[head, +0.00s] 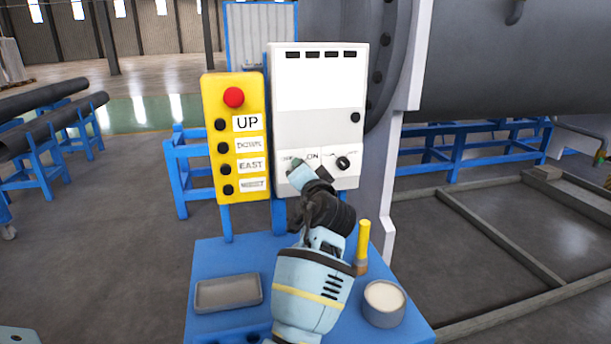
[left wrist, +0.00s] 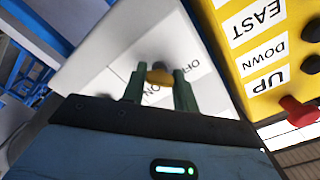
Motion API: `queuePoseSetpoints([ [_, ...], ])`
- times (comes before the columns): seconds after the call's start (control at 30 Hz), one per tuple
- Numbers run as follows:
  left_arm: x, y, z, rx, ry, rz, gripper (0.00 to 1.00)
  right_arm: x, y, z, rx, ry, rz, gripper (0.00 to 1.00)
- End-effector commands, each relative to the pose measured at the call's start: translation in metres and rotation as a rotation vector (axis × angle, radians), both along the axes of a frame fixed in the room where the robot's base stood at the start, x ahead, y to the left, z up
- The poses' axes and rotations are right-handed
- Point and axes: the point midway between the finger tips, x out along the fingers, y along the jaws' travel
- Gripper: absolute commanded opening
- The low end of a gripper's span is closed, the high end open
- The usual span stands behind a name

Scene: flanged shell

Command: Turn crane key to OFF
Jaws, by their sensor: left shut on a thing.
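The white control panel (head: 318,95) stands upright behind the blue table, with ON and partly covered lettering on its lower part. My left gripper (head: 297,168) reaches up to its lower left, hiding the key in the head view. In the left wrist view, the green fingers of my left gripper (left wrist: 158,90) are shut on a small brass-coloured key (left wrist: 160,77) at a dark round lock. The panel's face also shows there (left wrist: 100,55), with OFF and ON printed upside down near the fingers. Which label the key points to cannot be told. My right gripper is not in view.
A yellow pendant box (head: 234,135) with a red button and UP, DOWN and EAST labels stands close left of the panel. A black knob (head: 343,163) is to the right. The blue table (head: 225,260) holds a grey tray (head: 228,293), a yellow-handled tool (head: 363,240) and a round pot (head: 384,303).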

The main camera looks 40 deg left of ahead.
Motion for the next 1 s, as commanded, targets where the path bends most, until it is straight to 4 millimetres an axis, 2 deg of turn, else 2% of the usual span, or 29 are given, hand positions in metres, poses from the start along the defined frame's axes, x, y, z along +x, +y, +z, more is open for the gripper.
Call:
queuePoseSetpoints([
  [0.73, 0.0002, -0.0005, 0.0, -0.057, -0.066, -0.001, 0.06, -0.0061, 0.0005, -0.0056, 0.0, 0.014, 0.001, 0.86],
  [0.77, 0.0002, -0.0004, 0.0, -0.057, -0.066, -0.001, 0.32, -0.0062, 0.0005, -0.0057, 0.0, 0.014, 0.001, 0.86],
  [0.9, 0.0003, -0.0004, 0.0, -0.057, -0.066, -0.001, 0.5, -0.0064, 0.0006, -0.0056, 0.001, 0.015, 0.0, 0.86],
  [1.0, 0.0001, -0.0003, 0.0, -0.057, -0.066, -0.001, 0.51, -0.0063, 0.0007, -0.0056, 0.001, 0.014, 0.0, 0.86],
])
